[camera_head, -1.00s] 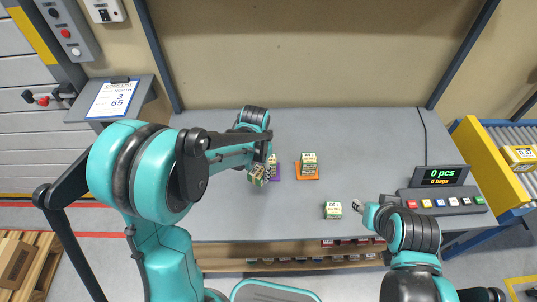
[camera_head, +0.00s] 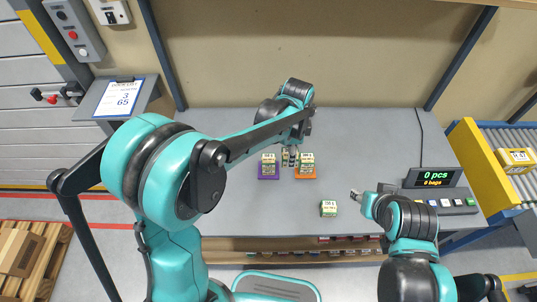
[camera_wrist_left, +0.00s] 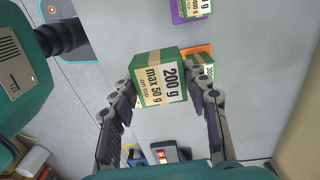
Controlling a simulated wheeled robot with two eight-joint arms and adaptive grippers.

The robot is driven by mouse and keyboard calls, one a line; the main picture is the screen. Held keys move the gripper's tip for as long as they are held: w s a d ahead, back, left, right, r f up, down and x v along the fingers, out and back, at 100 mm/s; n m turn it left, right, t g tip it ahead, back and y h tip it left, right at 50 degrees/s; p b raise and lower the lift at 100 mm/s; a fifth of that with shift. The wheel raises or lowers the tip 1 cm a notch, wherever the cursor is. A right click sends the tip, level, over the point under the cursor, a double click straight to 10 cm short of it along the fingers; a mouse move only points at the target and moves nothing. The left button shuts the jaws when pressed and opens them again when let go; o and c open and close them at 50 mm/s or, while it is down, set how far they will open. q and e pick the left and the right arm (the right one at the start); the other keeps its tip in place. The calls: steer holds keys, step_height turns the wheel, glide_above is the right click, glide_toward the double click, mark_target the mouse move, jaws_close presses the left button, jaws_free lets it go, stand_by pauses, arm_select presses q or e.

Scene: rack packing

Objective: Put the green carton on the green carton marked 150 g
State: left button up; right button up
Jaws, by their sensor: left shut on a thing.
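My left gripper (camera_wrist_left: 164,98) is shut on a green carton (camera_wrist_left: 162,85) with a tan stripe and a label reading 200 g, max 50 g on top. In the head view this held carton (camera_head: 286,157) shows between two mats, partly under my left arm. One green carton (camera_head: 268,160) stands on the purple mat and another (camera_head: 307,160) on the orange mat. A further green carton (camera_head: 328,208) stands on the table nearer the front. I cannot read which is marked 150 g. My right gripper (camera_head: 356,194) is beside the front carton, apart from it; its opening is unclear.
The purple mat (camera_head: 268,178) and orange mat (camera_head: 305,178) lie side by side on the grey table. A counter display (camera_head: 436,177) with buttons stands at the right, near a yellow conveyor (camera_head: 480,160). A clipboard (camera_head: 122,97) stands at the left. The table's back and left are clear.

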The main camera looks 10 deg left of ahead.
arm_select(q)
steer(key=b, duration=0.2)
glide_above(269, 159)
step_height(269, 159, down, 7)
steer(key=shift+w+a+r, duration=0.1)
steer(key=shift+w+r, duration=0.05)
steer(key=shift+r, duration=0.05)
steer(key=shift+f+b, duration=0.65)
steer(key=shift+f, duration=1.35)
steer(key=o, duration=1.3)
steer(key=shift+f, duration=0.1)
